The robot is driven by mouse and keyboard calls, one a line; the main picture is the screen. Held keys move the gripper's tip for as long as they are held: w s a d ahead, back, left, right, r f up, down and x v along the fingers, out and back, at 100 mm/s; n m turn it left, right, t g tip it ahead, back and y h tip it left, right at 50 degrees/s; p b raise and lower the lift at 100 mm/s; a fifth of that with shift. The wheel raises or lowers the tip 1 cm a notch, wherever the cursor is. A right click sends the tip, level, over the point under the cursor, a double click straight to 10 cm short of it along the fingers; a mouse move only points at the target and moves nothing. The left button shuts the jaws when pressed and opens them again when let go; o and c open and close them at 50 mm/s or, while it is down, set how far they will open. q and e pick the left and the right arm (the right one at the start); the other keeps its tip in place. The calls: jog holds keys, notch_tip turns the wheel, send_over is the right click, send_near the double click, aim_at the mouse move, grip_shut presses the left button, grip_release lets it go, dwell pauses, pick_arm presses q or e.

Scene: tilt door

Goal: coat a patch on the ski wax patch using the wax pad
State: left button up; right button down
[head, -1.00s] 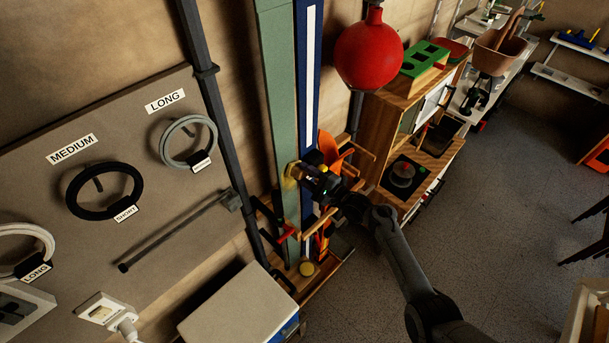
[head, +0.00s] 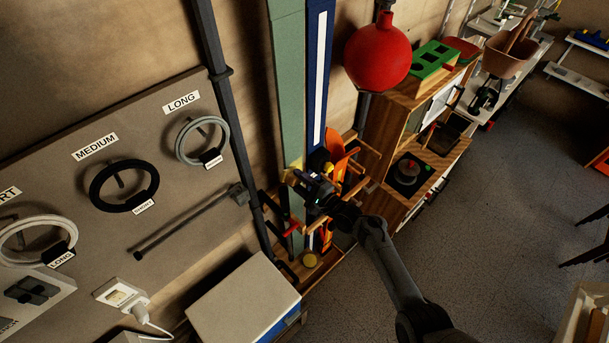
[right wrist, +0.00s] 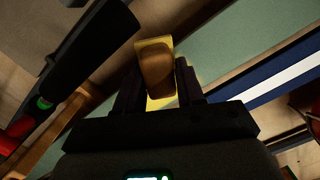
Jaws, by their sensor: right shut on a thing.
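The green ski (head: 290,115) stands upright against the wall, left of a blue one with a white stripe. A yellow patch (head: 295,164) shows on its lower part, just above my right gripper (head: 293,178). In the right wrist view, my right gripper (right wrist: 158,84) is shut on the brown wax pad (right wrist: 157,72). The pad lies over the yellow patch (right wrist: 153,45), whose edges show above and below it. The pad faces the green ski; whether it touches is hard to tell. My left gripper is not in view.
A black bracket arm (right wrist: 88,55) and wooden rail are close left in the right wrist view. An orange object (head: 338,160) stands right of the skis.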

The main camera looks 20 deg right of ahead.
aim_at(297, 182)
jog(key=shift+a, duration=0.3)
jog(key=shift+s, duration=0.1)
jog(key=shift+s+d+r+p, duration=0.1)
jog(key=shift+s+r+p, duration=0.1)
jog(key=shift+s+p, duration=0.3)
jog(key=p+v, duration=0.3)
jog(key=v, duration=0.1)
jog(key=shift+s+d+f+p, duration=0.1)
jog(key=shift+s+p, duration=0.2)
jog(key=shift+s, duration=0.15)
